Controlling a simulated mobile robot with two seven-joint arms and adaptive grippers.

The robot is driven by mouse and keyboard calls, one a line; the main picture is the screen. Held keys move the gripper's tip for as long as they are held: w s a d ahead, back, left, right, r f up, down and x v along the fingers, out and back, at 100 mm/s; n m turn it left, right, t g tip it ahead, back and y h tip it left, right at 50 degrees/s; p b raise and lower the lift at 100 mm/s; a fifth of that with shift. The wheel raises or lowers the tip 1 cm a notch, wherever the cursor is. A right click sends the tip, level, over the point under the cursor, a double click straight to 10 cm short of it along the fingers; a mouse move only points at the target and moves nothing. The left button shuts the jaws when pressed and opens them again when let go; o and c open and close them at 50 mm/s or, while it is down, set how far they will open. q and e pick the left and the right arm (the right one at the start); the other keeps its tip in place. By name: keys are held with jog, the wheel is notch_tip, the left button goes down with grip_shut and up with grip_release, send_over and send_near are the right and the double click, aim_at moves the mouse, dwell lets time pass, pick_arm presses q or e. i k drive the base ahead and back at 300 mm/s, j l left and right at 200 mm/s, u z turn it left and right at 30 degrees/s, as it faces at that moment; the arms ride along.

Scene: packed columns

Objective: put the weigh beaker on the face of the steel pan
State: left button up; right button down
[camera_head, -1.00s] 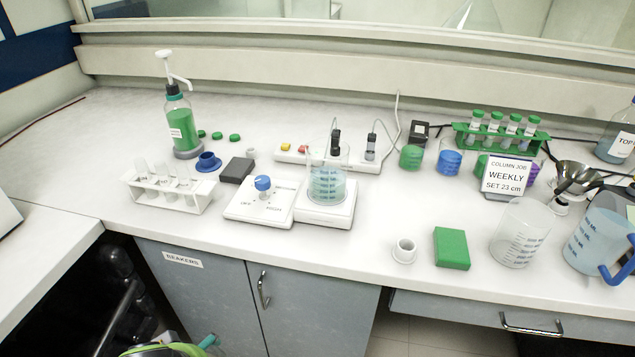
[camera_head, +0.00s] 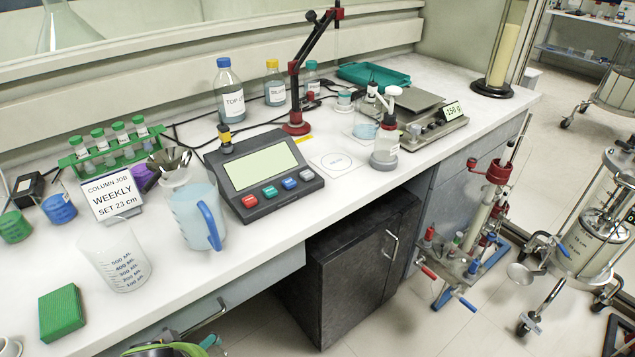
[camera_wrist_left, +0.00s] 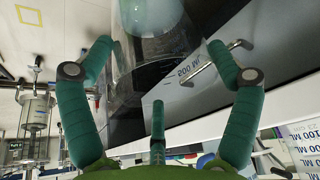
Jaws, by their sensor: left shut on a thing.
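The steel pan (camera_head: 414,101) is a flat grey plate on a balance at the right end of the bench in the head view. Nothing is visible on its face. In the head view only a bit of my left gripper (camera_head: 172,349) shows at the bottom edge, far from the pan. My right gripper is not in view.
A black display unit (camera_head: 262,170), blue-handled jug (camera_head: 196,215) and graduated beaker (camera_head: 115,255) line the front. A red stand (camera_head: 296,122) rises behind. A wheeled column is on the floor.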

aim_at(410, 99)
jog(key=i+l+z, duration=0.2)
jog(key=l, duration=0.35)
jog(key=i+l+z, duration=0.2)
jog(key=i+l, duration=0.2)
jog(key=l, duration=0.15)
jog(key=i+l+z, duration=0.15)
jog(key=i+l, duration=0.2)
jog(key=l, duration=0.1)
